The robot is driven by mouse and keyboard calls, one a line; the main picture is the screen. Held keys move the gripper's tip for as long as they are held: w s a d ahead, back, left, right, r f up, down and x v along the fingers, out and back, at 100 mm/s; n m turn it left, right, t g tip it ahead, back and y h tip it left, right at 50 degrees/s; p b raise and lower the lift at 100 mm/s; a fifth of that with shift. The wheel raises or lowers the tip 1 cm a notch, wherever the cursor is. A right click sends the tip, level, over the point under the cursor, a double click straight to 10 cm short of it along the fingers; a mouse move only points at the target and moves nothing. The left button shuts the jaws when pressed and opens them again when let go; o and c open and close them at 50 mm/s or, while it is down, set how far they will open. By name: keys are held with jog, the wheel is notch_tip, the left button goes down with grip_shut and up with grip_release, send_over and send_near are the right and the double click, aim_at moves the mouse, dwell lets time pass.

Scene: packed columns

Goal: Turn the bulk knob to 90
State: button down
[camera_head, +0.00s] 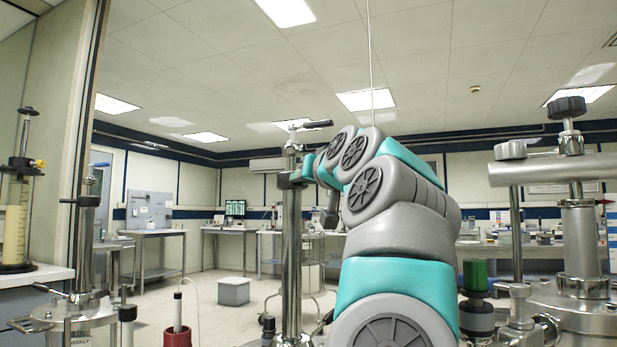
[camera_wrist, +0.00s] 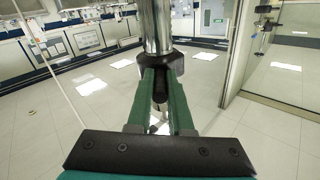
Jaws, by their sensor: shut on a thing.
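In the wrist view, a black knob (camera_wrist: 160,62) sits on a shiny steel column (camera_wrist: 155,25), with a dark stub reaching down between the jaws. The two green fingers of my gripper (camera_wrist: 161,78) close in on it from both sides and are shut on it. In the head view, the steel column (camera_head: 291,260) stands upright left of my arm, with a dark lever on top. My gripper (camera_head: 298,177) is at the column's upper part, partly hidden by my wrist. I cannot read any label or dial at this knob.
A second steel column (camera_head: 86,240) stands at the left, with a syringe-like glass cylinder (camera_head: 17,215) beyond it. At the right are a thick column (camera_head: 579,240) with a black top knob and a green-capped knob (camera_head: 475,275). A grey box (camera_head: 234,291) lies on open floor behind.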

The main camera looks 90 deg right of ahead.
dwell(0.4)
jog(key=c, duration=0.8)
grip_release()
jog(key=shift+w, duration=0.1)
jog(key=shift+d+f, duration=0.1)
jog(key=shift+d, duration=0.1)
jog(key=shift+a, duration=0.2)
jog(key=b+v, duration=0.2)
jog(key=v, duration=0.5)
jog(key=shift+s+a, duration=0.25)
jog(key=shift+s, duration=0.05)
